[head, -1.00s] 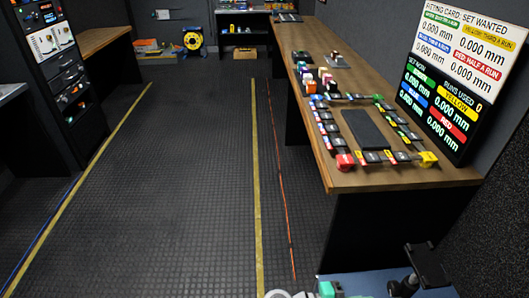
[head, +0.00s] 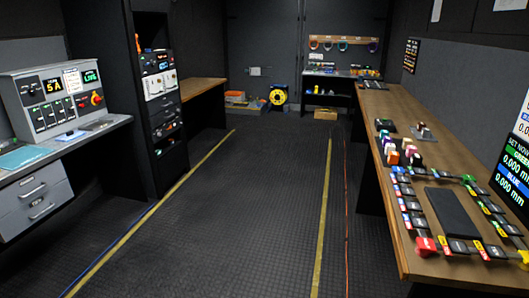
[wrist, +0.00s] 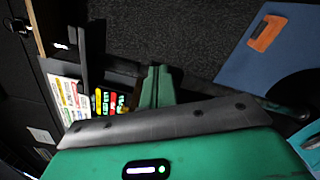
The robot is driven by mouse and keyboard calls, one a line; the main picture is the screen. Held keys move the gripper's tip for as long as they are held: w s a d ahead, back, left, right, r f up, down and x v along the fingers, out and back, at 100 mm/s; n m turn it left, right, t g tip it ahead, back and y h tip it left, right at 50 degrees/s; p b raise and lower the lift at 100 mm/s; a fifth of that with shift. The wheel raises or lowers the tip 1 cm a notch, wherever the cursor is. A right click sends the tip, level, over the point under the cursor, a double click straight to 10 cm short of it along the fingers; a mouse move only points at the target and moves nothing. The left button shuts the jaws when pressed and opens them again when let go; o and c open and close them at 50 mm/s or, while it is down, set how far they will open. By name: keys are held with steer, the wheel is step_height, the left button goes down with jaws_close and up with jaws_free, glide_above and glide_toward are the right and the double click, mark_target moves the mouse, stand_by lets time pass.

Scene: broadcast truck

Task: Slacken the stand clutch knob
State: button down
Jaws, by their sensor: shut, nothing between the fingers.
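I cannot make out a stand clutch knob in the head view or the wrist view. My gripper (wrist: 156,86) shows in the wrist view with its green fingers together and nothing between them. It is away from any surface there, as far as I can tell. My gripper is not in the head view now.
A wooden bench (head: 425,130) runs along the right wall, with a dark pad (head: 455,213) ringed by coloured blocks. A grey console (head: 60,100) with a red knob stands on the left desk. The wrist view shows a blue surface (wrist: 245,65) with an orange piece (wrist: 267,33). The middle floor is clear.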

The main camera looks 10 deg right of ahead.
steer(key=shift+w+d+f+b, duration=0.1)
steer(key=shift+w+f+b, duration=0.05)
steer(key=shift+b, duration=0.15)
steer(key=shift+w+p, duration=0.1)
steer(key=shift+p, duration=0.5)
stand_by(0.6)
steer(key=shift+r, duration=0.25)
steer(key=v, duration=0.2)
steer(key=p+v, duration=0.1)
steer(key=v, duration=0.3)
steer(key=shift+s+r, duration=0.1)
steer(key=shift+s, duration=0.2)
